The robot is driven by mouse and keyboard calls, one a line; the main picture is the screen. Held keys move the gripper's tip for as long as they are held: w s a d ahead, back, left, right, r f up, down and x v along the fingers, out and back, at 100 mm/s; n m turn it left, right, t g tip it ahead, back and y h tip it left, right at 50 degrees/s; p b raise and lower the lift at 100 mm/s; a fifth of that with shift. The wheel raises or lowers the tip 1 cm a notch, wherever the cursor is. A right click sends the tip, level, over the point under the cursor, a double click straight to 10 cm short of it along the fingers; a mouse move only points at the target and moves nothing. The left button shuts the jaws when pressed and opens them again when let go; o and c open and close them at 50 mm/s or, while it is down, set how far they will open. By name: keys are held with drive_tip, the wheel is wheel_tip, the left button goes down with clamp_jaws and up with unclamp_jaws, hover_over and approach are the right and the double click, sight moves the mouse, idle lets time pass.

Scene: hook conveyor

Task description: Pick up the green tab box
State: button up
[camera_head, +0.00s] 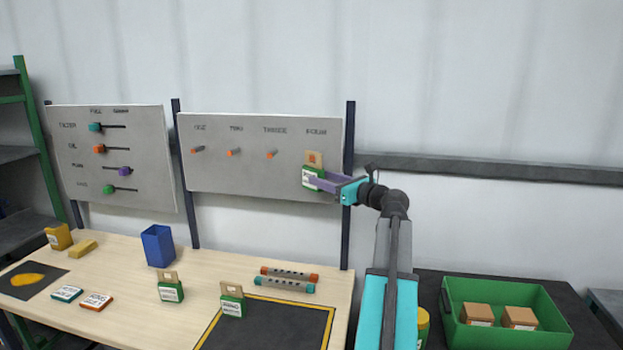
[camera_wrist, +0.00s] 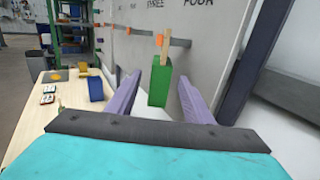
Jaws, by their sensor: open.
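A green tab box (camera_head: 311,181) with a tan tab hangs at the peg under the word FOUR on the right board. In the wrist view the green box (camera_wrist: 159,84) stands upright between my two purple fingers, its tab above it near an orange-tipped peg (camera_wrist: 177,42). My gripper (camera_head: 324,183) is open around the box, with a gap visible on each side. Two similar green tab boxes stand on the table, one left (camera_head: 170,290) and one right (camera_head: 233,302). Which of these the task means cannot be told.
The grey peg board (camera_head: 240,175) is close behind my gripper; its other pegs are bare. A dark post (camera_head: 348,225) stands right beside the gripper. A blue bin (camera_head: 158,246), two rods (camera_head: 288,280) and a dark mat (camera_head: 275,325) are on the table. A green crate (camera_head: 510,335) holds boxes.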

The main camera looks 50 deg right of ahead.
sight(314, 174)
drive_tip(key=shift+w+p, duration=1.3)
drive_tip(key=shift+w, duration=1.3)
clamp_jaws()
drive_tip(key=shift+d+r, duration=0.1)
drive_tip(key=shift+r, duration=0.15)
